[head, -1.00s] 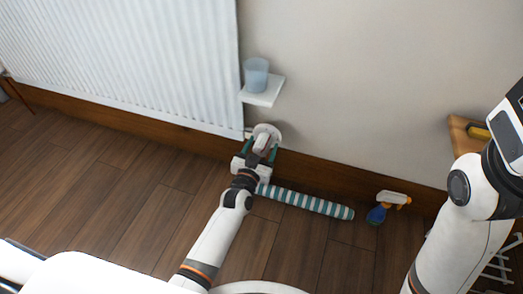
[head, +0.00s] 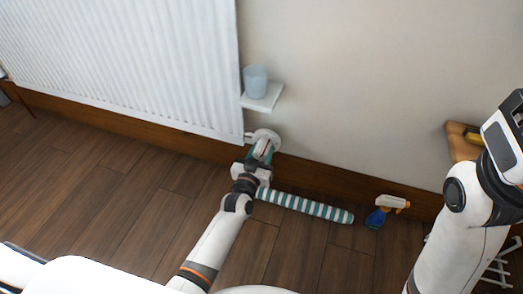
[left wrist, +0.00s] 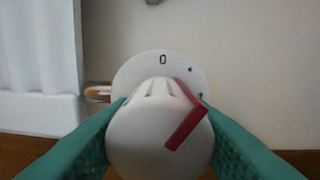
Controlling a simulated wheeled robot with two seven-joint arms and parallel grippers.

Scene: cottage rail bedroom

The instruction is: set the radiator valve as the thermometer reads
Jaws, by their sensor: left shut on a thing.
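The radiator valve is a white knob (left wrist: 150,135) with a red pointer stripe, in front of a round white dial plate (left wrist: 130,75) on the wall. The plate shows a 0 at the top, a small dot to its right and a partly hidden mark lower right. The red stripe lies on the knob's right side, toward the right part of the scale. In the head view the valve plate (head: 267,134) is low beside the radiator. My left gripper (head: 262,152) is shut on the knob, a teal finger on each side. No thermometer is in view. My right gripper's fingers are out of view.
The white radiator (head: 130,65) is left of the valve. A small wall shelf (head: 263,98) with a blue cup (head: 255,80) is above it. A striped roll (head: 310,206) and a spray bottle (head: 385,210) lie on the floor to the right. A wooden surface (head: 460,145) is far right.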

